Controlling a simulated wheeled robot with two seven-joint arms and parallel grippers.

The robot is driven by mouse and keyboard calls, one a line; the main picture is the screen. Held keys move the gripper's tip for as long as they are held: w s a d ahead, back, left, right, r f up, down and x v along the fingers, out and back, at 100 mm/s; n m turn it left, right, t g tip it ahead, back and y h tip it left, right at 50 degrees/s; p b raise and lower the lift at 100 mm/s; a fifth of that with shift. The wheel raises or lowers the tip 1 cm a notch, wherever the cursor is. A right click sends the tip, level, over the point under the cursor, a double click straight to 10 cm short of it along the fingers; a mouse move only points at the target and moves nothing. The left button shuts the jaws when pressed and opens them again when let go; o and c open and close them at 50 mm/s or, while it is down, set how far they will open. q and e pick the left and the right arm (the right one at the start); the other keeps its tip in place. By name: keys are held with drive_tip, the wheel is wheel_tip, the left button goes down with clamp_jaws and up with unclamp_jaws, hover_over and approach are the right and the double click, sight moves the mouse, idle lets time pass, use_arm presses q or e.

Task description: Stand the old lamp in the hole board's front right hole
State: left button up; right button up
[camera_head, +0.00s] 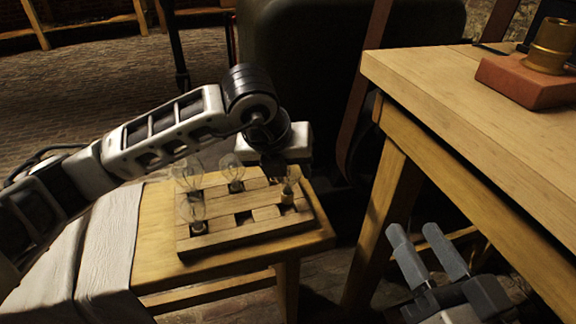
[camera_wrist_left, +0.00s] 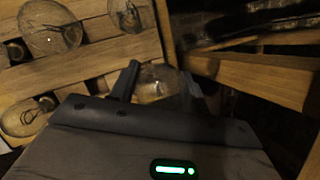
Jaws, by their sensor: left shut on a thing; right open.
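The hole board (camera_head: 240,237) lies on a small wooden table and carries several clear glass lamps. My left gripper (camera_head: 280,172) is over the board's right side, shut on a glass lamp (camera_head: 292,183). In the left wrist view this lamp (camera_wrist_left: 157,84) sits between the two fingers. Its base is at the front right hole (camera_head: 287,209); I cannot tell how far in it is. Other lamps stand at the front left (camera_head: 196,211), back left (camera_head: 187,176) and back middle (camera_head: 232,172). The front middle hole (camera_head: 243,217) looks empty. My right gripper (camera_head: 413,232) is open and empty.
A white cloth (camera_head: 108,245) covers the small table's left part. A taller wooden table (camera_head: 450,90) stands at the right, bearing a reddish block (camera_head: 525,84) with a brass piece (camera_head: 551,46). There is a gap between the tables.

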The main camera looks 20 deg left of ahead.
use_arm(q)
drive_tip(key=shift+f, duration=0.15)
drive_tip(key=shift+f+b, duration=0.35)
drive_tip(key=shift+b, duration=0.1)
drive_tip(key=shift+f+b, duration=0.65)
drive_tip(key=shift+b, duration=0.05)
idle(0.5)
drive_tip(key=shift+f, duration=0.2)
